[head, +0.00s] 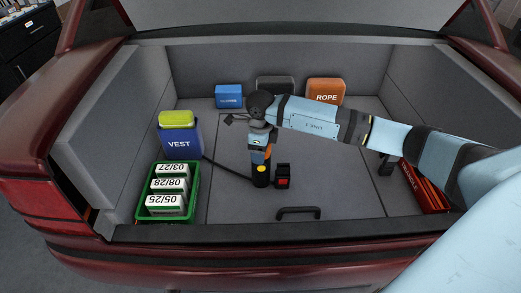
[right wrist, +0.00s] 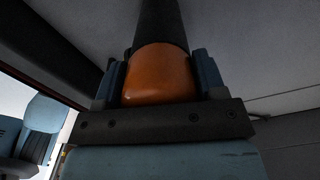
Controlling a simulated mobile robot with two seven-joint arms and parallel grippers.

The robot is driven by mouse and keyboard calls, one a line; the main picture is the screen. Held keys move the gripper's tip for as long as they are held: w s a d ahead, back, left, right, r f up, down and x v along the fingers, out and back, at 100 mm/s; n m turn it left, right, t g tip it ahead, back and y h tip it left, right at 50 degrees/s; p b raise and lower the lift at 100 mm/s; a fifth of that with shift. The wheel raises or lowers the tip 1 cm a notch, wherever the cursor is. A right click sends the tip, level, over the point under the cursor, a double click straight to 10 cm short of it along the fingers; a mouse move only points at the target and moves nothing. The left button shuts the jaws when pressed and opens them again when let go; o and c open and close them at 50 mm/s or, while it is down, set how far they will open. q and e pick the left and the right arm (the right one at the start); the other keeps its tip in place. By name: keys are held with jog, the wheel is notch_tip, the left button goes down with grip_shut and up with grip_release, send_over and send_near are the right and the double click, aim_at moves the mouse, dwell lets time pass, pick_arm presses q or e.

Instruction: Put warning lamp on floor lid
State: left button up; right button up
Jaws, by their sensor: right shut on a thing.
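My right gripper (head: 261,147) reaches down over the middle of the trunk and is shut on the warning lamp (head: 261,175). The lamp has an orange dome and a black body with a yellow spot. In the right wrist view the orange dome of the lamp (right wrist: 160,75) sits between the two fingers, with the black body beyond it. The lamp is upright over the grey floor lid (head: 330,185); I cannot tell whether its base touches the lid. The lid has a black handle (head: 298,210) near its front edge. My left gripper is not in view.
A small black and red block (head: 283,177) stands right beside the lamp, and a dark bar (head: 228,171) runs left from it. At left are a blue VEST bin (head: 180,144) and a green crate (head: 166,214). An orange ROPE box (head: 325,92) and a red triangle case (head: 424,186) sit at the back and right.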

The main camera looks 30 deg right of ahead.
jog(key=o, duration=1.3)
jog(key=shift+o, duration=0.2)
jog(key=shift+r, duration=0.55)
pick_arm(q)
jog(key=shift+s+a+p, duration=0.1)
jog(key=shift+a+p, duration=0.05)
jog(key=shift+p, duration=0.65)
pick_arm(e)
notch_tip(320, 180, up, 11)
jog(key=shift+r, duration=0.1)
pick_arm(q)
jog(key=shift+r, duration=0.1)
